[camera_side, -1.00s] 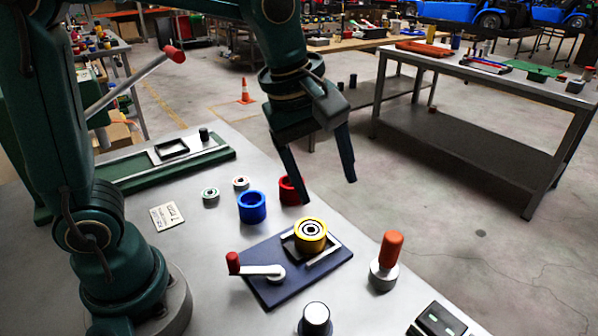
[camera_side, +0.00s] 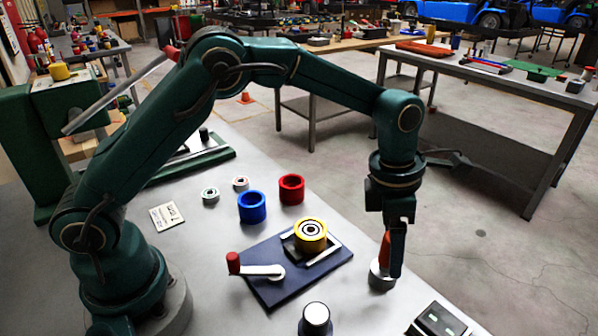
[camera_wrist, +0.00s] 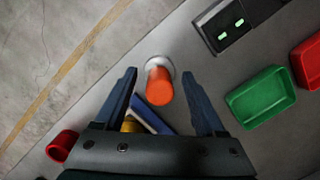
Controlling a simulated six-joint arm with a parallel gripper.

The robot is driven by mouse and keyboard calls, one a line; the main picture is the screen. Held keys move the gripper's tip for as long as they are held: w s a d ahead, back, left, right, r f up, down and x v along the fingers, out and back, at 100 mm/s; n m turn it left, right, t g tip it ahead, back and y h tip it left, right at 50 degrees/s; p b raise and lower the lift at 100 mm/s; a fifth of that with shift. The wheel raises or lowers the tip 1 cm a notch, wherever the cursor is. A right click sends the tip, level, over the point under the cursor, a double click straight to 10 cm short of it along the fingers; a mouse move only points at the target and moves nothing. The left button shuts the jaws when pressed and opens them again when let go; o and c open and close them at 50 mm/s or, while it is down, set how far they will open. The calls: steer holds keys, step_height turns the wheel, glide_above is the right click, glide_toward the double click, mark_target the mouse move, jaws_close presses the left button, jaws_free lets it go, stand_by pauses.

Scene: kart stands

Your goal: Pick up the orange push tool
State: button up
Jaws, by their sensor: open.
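The orange push tool (camera_side: 385,254) stands upright on the bench, with an orange handle on a round metal base. In the side view, my gripper (camera_side: 393,270) is lowered at the tool, and a dark finger covers part of its handle. In the wrist view, the orange handle (camera_wrist: 159,86) is between the two open fingers (camera_wrist: 162,78), with gaps visible on both sides. The jaws do not appear to touch it. The lower part of the tool is partly hidden by its handle in the wrist view.
A blue plate (camera_side: 262,262) with a yellow cylinder (camera_side: 311,236) and a red-knobbed crank lies left of the tool. Blue (camera_side: 252,208) and red (camera_side: 291,189) cups stand behind it. A black-capped box (camera_side: 438,322) is near the front. Green (camera_wrist: 260,97) and red bins show in the wrist view.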

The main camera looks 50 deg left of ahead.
steer(key=shift+f, duration=0.75)
jaws_close()
